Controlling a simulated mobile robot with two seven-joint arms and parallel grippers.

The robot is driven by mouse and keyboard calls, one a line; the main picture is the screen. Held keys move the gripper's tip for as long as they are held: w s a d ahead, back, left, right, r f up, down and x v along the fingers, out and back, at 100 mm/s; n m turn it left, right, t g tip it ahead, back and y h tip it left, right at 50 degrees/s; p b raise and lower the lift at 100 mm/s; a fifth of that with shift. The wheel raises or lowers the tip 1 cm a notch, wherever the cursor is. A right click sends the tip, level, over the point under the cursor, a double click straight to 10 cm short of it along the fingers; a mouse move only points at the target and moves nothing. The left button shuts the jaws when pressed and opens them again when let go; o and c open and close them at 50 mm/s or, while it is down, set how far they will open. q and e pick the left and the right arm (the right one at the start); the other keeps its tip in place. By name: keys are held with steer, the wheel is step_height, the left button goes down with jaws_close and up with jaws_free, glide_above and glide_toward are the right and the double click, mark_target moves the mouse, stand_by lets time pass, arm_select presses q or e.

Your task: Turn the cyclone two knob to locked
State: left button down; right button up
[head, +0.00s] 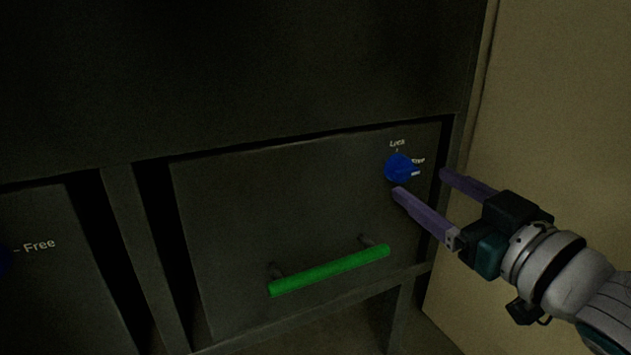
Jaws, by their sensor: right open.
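A blue knob (399,167) sits near the upper right corner of a dark panel (230,210). A "Lock" label (397,143) is above it and a "Free" label (418,161) is to its right. A white mark on the knob's right side lies just below "Free". My right gripper (420,182) comes in from the right, open and empty, its two purple fingers pointing at the panel. One fingertip is just below the knob and the other is to its right. I cannot tell whether either touches it. My left gripper is not in view.
A green bar handle (330,271) sticks out from the lower part of the same panel. Another panel (60,280) with a "Free" label and part of a blue knob is at the left edge. A beige wall (560,120) stands at the right.

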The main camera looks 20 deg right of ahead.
mark_target(409, 174)
steer(key=shift+w+b, duration=0.55)
steer(key=shift+w, duration=1.45)
jaws_close()
